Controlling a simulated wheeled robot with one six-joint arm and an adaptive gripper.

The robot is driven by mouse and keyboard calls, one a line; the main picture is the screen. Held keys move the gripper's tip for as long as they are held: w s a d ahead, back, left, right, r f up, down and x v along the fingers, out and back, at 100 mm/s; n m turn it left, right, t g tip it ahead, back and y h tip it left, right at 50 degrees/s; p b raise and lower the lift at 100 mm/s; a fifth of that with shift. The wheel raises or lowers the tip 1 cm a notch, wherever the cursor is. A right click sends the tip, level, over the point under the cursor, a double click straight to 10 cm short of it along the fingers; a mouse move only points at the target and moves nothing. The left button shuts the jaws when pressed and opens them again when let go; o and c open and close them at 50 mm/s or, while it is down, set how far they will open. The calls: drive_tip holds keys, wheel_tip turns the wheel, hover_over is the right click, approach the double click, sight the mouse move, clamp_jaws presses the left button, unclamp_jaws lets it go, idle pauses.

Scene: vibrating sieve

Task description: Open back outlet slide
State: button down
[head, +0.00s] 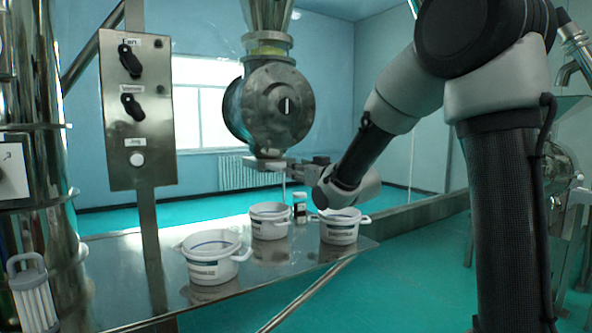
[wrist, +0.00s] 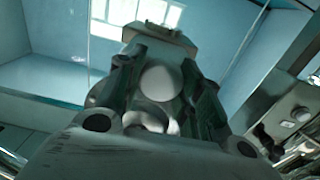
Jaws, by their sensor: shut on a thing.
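The outlet slide (head: 262,163) is a flat metal piece under the round steel housing (head: 282,103) in the head view. My gripper (head: 290,166) reaches in from the right, level with this piece, and is shut on it. In the wrist view my gripper (wrist: 160,62) has a finger on each side, with a pale block-shaped end of the slide (wrist: 160,38) at the fingertips. A pale rounded shape shows between the fingers; I cannot tell what it is. The exact contact is small and partly hidden by the fingers. How far the slide is drawn out cannot be told.
White tubs stand on the steel table (head: 260,290): one at left (head: 213,270), one in the middle (head: 268,230), one at right (head: 340,235) below my wrist. A small dark bottle (head: 300,213) stands between two of them. A switch panel (head: 137,110) stands at left.

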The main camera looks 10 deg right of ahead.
drive_tip(key=c, duration=1)
unclamp_jaws()
drive_tip(key=shift+o, duration=0.2)
drive_tip(key=v, duration=0.7)
drive_tip(key=shift+s, duration=0.2)
